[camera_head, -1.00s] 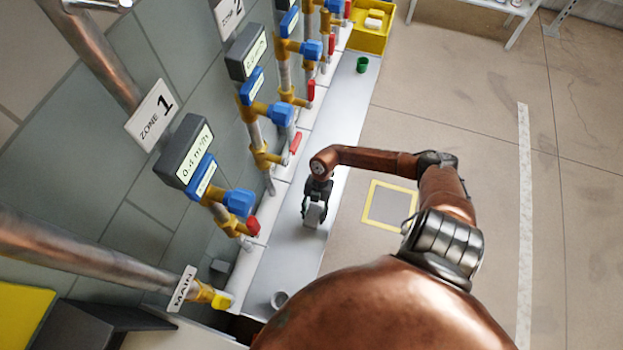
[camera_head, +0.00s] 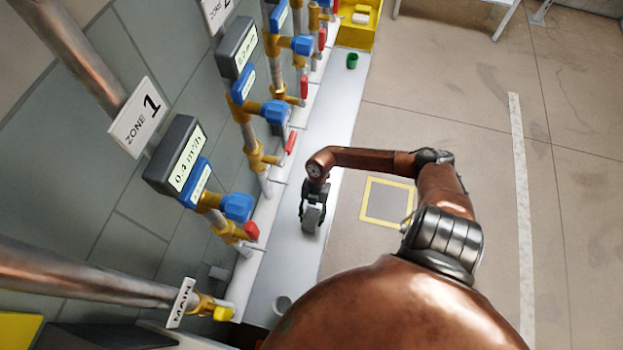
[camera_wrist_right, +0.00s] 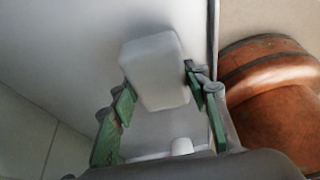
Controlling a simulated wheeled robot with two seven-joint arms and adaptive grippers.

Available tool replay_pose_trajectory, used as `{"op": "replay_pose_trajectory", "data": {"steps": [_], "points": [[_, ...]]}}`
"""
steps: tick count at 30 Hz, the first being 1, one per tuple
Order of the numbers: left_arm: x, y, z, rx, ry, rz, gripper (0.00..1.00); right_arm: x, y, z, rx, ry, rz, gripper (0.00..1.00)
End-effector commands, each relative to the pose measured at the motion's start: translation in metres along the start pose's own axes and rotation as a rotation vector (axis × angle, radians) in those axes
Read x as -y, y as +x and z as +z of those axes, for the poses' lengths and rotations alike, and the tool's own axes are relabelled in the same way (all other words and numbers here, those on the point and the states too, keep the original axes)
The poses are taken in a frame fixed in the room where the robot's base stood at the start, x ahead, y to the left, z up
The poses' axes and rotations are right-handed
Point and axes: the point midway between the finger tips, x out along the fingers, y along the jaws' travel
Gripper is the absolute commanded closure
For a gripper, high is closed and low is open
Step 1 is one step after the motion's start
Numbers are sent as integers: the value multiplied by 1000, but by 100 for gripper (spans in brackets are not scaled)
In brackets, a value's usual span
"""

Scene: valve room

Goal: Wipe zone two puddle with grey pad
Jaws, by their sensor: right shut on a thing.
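My right gripper (camera_head: 313,208) is over the pale ledge (camera_head: 322,150) at the foot of the pipes. It is shut on the grey pad (camera_head: 313,220), which hangs below the fingers. In the right wrist view the pad (camera_wrist_right: 155,68) is a pale rounded block between the green-lined fingers (camera_wrist_right: 157,88). I cannot tell whether the pad touches the ledge. The zone 2 sign (camera_head: 215,12) is cut off at the top edge. I cannot make out a puddle in either view. My left gripper is out of view.
Valve pipes with blue meters and red handles (camera_head: 290,142) line the ledge's left side. A green cup (camera_head: 352,61) and a yellow bin (camera_head: 357,36) stand farther along. A grey cup (camera_head: 283,304) is at the near end. Open floor (camera_head: 450,90) lies right.

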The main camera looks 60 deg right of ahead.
Motion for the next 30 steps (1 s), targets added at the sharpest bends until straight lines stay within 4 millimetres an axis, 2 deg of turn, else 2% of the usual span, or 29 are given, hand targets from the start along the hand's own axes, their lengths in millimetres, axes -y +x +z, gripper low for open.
{"op": "replay_pose_trajectory", "data": {"steps": [30], "points": [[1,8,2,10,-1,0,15,0,15,6,-1,0,0,77]]}}
